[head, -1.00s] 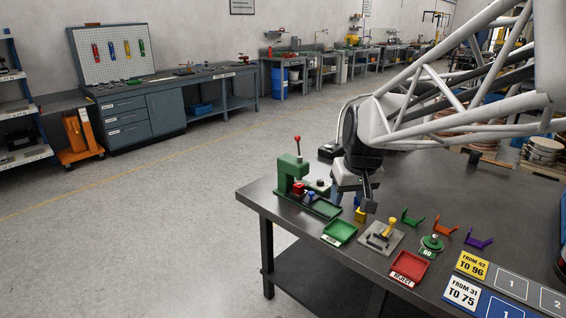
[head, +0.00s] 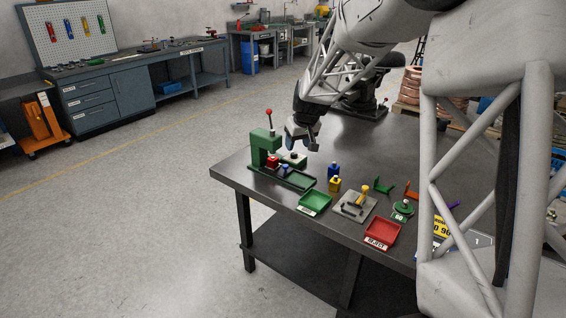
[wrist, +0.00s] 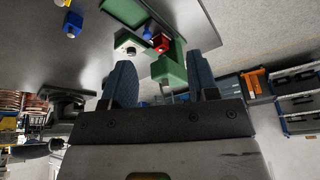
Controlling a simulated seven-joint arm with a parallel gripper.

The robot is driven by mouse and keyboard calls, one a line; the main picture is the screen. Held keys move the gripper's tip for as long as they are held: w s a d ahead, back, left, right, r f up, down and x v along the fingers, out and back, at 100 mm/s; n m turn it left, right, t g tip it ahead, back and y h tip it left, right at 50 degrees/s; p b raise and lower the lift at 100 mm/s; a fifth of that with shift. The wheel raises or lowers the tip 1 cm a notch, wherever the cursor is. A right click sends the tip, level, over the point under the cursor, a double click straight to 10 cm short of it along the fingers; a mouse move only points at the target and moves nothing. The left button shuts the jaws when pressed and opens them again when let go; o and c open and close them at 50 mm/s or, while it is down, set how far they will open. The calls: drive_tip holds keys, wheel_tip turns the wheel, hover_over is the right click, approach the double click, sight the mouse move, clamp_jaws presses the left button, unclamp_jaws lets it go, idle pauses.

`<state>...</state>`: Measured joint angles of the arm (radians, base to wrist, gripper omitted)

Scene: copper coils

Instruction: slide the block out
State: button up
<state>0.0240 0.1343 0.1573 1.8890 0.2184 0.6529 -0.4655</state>
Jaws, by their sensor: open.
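A green press (head: 262,148) with a red-knobbed lever stands at the table's far left corner. A red block (head: 272,161) sits at its base, with a blue piece (head: 285,169) beside it. Both also show in the wrist view, the red block (wrist: 161,43) against the green body and the blue piece (wrist: 147,34) next to it. My gripper (head: 314,147) is open and empty, above the table to the right of the press. In the wrist view its two fingers (wrist: 160,80) are spread apart, with the press beyond them. I cannot tell how the red block is seated.
A green tray (head: 314,203), a grey fixture with a yellow handle (head: 356,204) and a red reject tray (head: 382,231) line the front edge. A yellow block (head: 335,185) and a blue block (head: 334,170) stand behind. My arm covers the table's right side.

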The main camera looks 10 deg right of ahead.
drive_tip(key=n, duration=0.1)
approach(286, 166)
drive_tip(key=f, duration=0.1)
drive_tip(key=shift+w+f, duration=0.2)
drive_tip(key=shift+w, duration=0.05)
drive_tip(key=shift+f, duration=0.15)
drive_tip(key=shift+x, duration=3.75)
drive_tip(key=shift+w+a, duration=0.1)
drive_tip(key=shift+w, duration=0.05)
clamp_jaws()
